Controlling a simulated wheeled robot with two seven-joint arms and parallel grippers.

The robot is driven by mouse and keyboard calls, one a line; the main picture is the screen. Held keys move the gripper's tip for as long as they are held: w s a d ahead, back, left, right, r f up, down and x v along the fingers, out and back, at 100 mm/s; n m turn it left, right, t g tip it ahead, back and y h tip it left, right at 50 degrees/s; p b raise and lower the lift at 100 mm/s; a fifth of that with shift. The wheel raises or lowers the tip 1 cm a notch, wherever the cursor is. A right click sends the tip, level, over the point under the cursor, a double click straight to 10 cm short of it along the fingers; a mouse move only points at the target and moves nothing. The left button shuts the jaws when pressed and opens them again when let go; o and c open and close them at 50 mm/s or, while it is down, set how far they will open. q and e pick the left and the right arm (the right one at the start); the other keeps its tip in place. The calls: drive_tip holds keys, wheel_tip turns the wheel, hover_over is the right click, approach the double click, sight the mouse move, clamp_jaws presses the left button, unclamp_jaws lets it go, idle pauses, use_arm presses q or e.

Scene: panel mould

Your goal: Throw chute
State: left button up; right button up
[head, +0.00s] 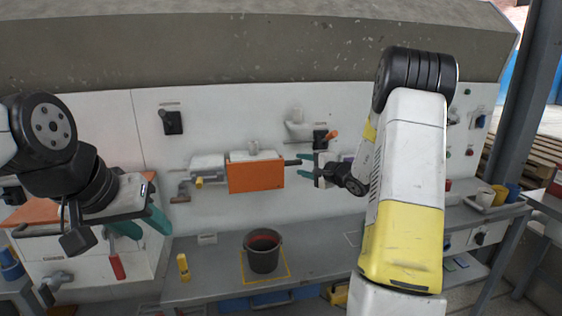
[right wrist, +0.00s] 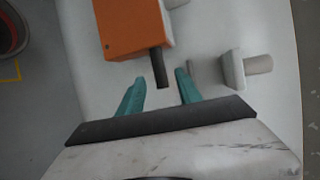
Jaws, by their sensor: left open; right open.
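An orange box (head: 256,173) is mounted on the white wall panel, with a short black handle (head: 293,162) sticking out of its right side. The box (right wrist: 130,28) and the handle (right wrist: 159,68) also show in the right wrist view. My right gripper (head: 303,166) is open at the handle's end. In the right wrist view its teal fingers (right wrist: 160,80) stand on either side of the handle tip, with a gap on both sides. My left gripper (head: 142,225) is open and empty at the lower left. Nothing in view is labelled as a chute.
A dark bucket (head: 263,256) with something red inside stands on the grey bench (head: 210,284) within a yellow outline. A yellow object (head: 183,267) stands left of it. A grey fitting with a yellow tip (head: 206,170) sits left of the orange box. A red-handled tool (head: 116,266) is below my left gripper.

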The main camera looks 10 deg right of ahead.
drive_tip(key=x, duration=0.7)
drive_tip(key=shift+w, duration=0.25)
drive_tip(key=shift+a, duration=0.15)
clamp_jaws()
drive_tip(key=shift+f, duration=0.1)
idle(0.9)
